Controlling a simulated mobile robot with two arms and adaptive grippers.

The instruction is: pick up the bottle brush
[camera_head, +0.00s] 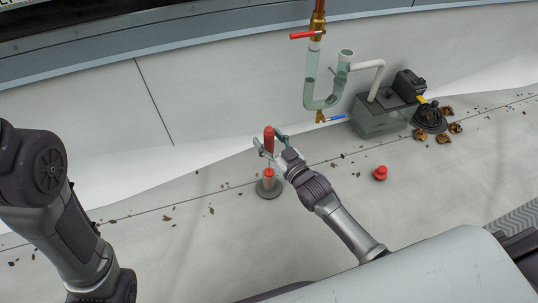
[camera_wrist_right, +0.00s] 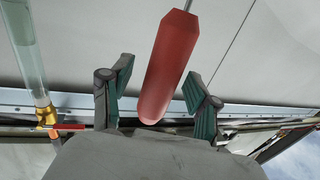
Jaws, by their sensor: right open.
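The bottle brush's red handle (camera_head: 268,138) stands upright above a round dark base (camera_head: 268,190) with a red part just over it. In the right wrist view the red handle (camera_wrist_right: 169,70) and its thin metal shaft show large. My right gripper (camera_head: 268,144) is open, with one finger on each side of the handle. In the wrist view its fingers (camera_wrist_right: 157,78) are apart, and a gap shows on both sides of the handle. The lower end of the brush is hidden in the base. My left arm is at the left, its gripper out of view.
A clear trap pipe (camera_head: 310,85) with a red-handled brass valve hangs above the floor. A grey pump box (camera_head: 383,118) stands at the right near a dark round drain (camera_head: 429,117). A red cap-like object (camera_head: 380,173) sits on the floor. Dry leaf bits are scattered.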

